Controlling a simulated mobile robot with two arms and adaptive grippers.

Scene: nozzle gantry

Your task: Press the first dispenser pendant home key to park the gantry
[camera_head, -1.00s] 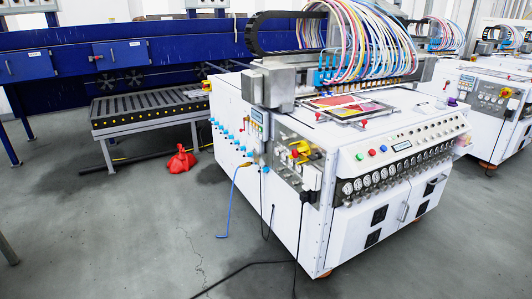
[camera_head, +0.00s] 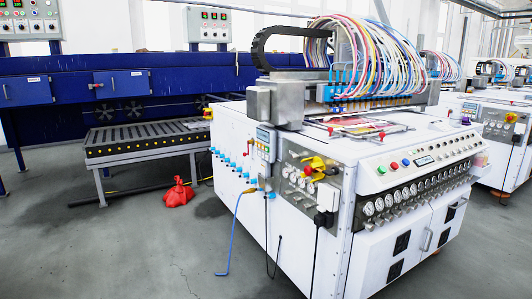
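The nearest white dispenser machine (camera_head: 238,181) stands right of centre in the head view. Its gantry (camera_head: 290,104) spans the top, with a bundle of coloured hoses (camera_head: 365,55) above it. A small pendant (camera_head: 265,144) with a display and keys hangs on the near left corner of the machine. Its single keys are too small to tell apart. Neither of my grippers shows in the view.
A sloped panel with coloured buttons and a row of gauges (camera_head: 415,190) runs along the machine's front. A roller conveyor (camera_head: 146,142) and a red bag (camera_head: 179,193) stand left. A blue hose (camera_head: 232,232) hangs to the floor. Grey floor (camera_head: 90,250) at front left is clear.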

